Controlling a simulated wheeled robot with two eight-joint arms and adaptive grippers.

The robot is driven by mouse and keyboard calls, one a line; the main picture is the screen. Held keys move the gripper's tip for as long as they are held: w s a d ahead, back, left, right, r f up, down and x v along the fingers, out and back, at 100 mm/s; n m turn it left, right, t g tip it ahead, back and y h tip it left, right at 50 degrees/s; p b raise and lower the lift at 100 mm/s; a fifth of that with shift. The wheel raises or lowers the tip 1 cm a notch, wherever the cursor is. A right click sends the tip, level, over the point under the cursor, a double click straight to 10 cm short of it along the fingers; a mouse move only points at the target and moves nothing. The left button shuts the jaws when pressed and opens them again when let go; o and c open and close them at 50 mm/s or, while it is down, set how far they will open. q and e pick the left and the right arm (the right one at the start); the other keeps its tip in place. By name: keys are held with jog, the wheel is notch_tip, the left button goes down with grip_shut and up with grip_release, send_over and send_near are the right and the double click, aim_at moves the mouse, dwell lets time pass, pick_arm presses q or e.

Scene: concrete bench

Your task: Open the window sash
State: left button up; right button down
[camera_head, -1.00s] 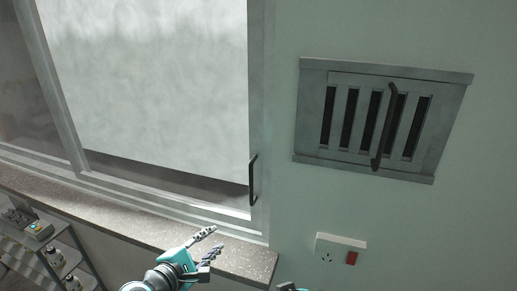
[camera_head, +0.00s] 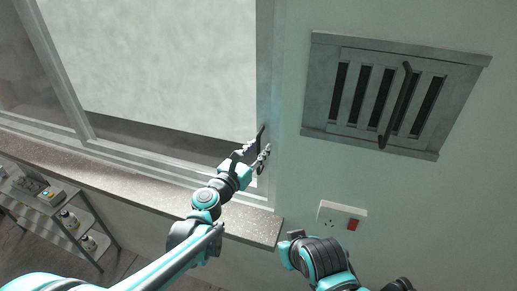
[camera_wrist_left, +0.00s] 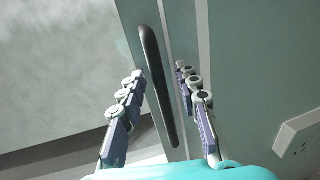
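The window sash (camera_head: 265,60) has a pale grey frame with a frosted pane, at the upper left of the head view. A dark upright bar handle (camera_head: 262,133) is fixed to its right stile, and it also shows in the left wrist view (camera_wrist_left: 157,85). My left gripper (camera_head: 256,153) is at the handle. In the left wrist view its fingers (camera_wrist_left: 160,73) are apart, one on each side of the handle, with gaps showing. The lower handle is partly hidden by the fingers in the head view. Part of my right arm shows at the bottom; its fingertips do not show.
A speckled sill (camera_head: 130,178) runs below the window. A slatted metal vent panel (camera_head: 316,95) with a dark bar handle is on the wall to the right. A socket plate (camera_head: 343,216) with a red switch is below it. A shelf rack (camera_head: 75,205) stands at lower left.

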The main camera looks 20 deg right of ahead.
pick_arm(q)
grip_shut()
jog(key=shift+w, duration=0.15)
